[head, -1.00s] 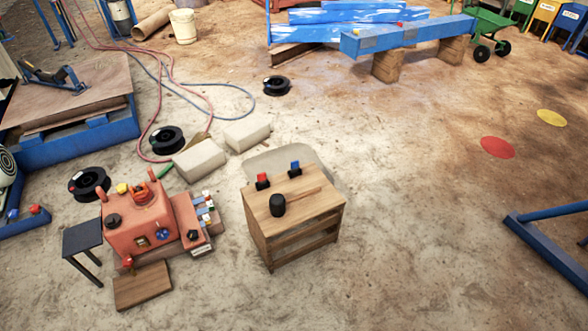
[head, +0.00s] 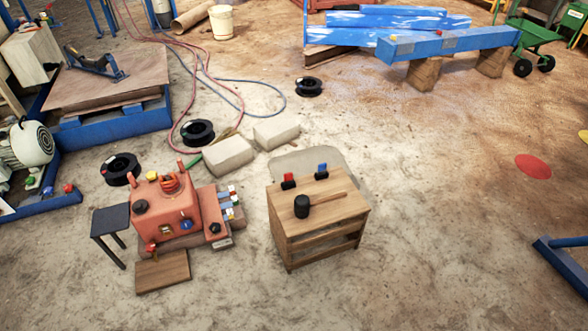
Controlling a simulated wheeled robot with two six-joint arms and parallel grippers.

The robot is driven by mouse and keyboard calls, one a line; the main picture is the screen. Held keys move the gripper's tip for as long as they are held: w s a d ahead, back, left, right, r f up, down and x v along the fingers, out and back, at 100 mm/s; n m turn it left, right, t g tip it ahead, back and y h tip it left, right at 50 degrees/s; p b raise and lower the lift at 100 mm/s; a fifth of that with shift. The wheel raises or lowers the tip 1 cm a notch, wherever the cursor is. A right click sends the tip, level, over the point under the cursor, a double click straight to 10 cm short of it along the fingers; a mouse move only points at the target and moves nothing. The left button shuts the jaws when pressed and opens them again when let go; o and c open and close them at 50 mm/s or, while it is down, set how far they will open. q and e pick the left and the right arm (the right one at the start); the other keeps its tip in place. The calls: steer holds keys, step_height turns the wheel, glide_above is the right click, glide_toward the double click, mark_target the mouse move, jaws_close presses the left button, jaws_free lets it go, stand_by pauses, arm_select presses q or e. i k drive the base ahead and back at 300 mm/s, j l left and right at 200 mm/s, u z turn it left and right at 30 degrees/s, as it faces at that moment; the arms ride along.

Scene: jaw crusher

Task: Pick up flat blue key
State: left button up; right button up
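A small blue upright piece (head: 321,170), which may be the flat blue key, stands in a black base on top of a wooden table (head: 312,238). A similar red piece (head: 288,179) stands in a black base to its left. Their exact shape is too small to tell. A mallet with a black head (head: 302,206) and wooden handle lies in front of them on the tabletop. Blue pieces (head: 227,205) also show at the side of the orange machine (head: 167,206). Neither of my grippers is in view.
The orange machine stands left of the table, with a small dark stool (head: 111,220) and a wooden board (head: 162,271) beside it. Pale blocks (head: 228,156), black reels (head: 198,132) and hoses lie behind. The floor to the right of the table is mostly clear.

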mark_target(322, 167)
steer(key=i+l+u, duration=0.35)
steer(key=l+u, duration=0.2)
steer(key=i+l+u, duration=0.1)
steer(key=l+u, duration=0.15)
steer(key=l, duration=0.25)
steer(key=i+l+u, duration=0.1)
steer(key=l+u, duration=0.15)
steer(key=l, duration=0.15)
